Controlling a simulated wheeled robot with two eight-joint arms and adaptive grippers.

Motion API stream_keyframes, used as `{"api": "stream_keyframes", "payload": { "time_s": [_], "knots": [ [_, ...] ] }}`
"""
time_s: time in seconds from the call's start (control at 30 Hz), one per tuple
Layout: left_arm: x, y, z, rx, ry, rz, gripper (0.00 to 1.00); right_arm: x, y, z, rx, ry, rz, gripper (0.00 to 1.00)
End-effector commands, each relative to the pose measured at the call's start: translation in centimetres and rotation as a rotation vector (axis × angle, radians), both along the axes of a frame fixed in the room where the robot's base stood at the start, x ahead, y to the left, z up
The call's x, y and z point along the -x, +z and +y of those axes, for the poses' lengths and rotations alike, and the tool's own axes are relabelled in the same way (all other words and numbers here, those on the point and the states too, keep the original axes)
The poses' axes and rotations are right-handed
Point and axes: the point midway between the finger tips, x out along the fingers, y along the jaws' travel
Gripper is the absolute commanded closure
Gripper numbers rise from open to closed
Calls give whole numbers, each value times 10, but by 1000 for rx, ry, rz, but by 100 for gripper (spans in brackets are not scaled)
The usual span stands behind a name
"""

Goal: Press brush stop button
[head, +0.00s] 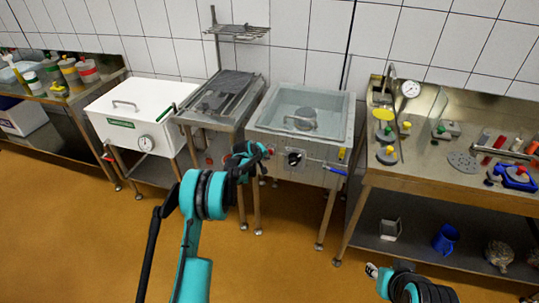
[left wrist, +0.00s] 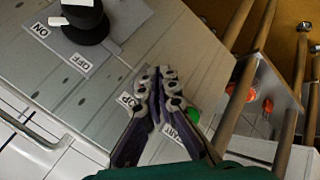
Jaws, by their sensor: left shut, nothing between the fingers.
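The wash sink (head: 328,172) has a front panel with a black knob (head: 294,158). My left gripper (head: 263,148) is at the panel's left end, fingers shut and empty. A small red spot (head: 271,151) beside its tips may be the stop button; it is too small to be sure. In the left wrist view my shut fingertips (left wrist: 164,76) lie over the panel (left wrist: 75,105), between two partly covered labels. A green button (left wrist: 193,115) shows right of the fingers. No red button shows on the panel there; the fingers may hide it. Contact cannot be told.
The knob in the left wrist view (left wrist: 85,20) has ON and OFF labels. A white vat (head: 140,105) and a grey draining stand (head: 222,100) are left of the sink. A steel bench (head: 430,180) with tools stands right. My right arm is at the bottom right.

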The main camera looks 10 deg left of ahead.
Motion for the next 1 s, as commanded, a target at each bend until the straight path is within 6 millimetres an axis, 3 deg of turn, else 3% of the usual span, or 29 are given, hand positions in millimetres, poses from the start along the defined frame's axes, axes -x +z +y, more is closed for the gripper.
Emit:
{"api": "stream_keyframes", "payload": {
  "time_s": [1.0],
  "knots": [
    [-9,0,0,0,0,0,100,0,-3,0,0,0,0,64]
  ]
}}
